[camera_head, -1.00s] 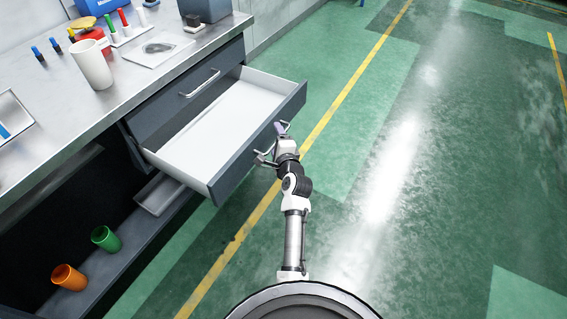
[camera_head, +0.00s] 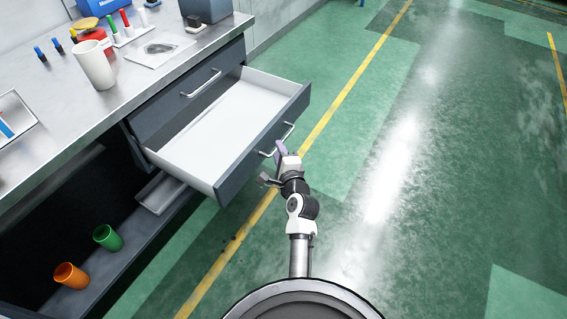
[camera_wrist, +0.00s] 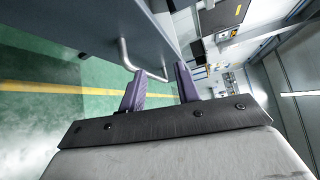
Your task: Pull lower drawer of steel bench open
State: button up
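The lower drawer (camera_head: 262,150) of the steel bench stands well out from the bench, and its white inside is empty. Its bar handle (camera_head: 288,133) is on the grey front and also shows in the wrist view (camera_wrist: 126,56). My gripper (camera_head: 274,164) is just in front of the drawer front, beside the handle's near end. In the wrist view, its two purple fingers (camera_wrist: 160,86) are apart with nothing clamped between them. The handle's lower bend shows near the fingertips; I cannot tell whether it touches them.
The upper drawer (camera_head: 165,108) is shut. The bench top (camera_head: 55,120) holds a white cup (camera_head: 95,66) and several small items. The green floor (camera_head: 430,190) to the right is clear.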

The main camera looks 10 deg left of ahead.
jog(key=shift+s+d+f, duration=0.35)
jog(key=shift+s+d, duration=0.1)
jog(key=shift+s, duration=0.2)
jog(key=shift+s+d+f, duration=0.3)
jog(key=shift+s+d, duration=0.1)
jog(key=shift+s, duration=0.2)
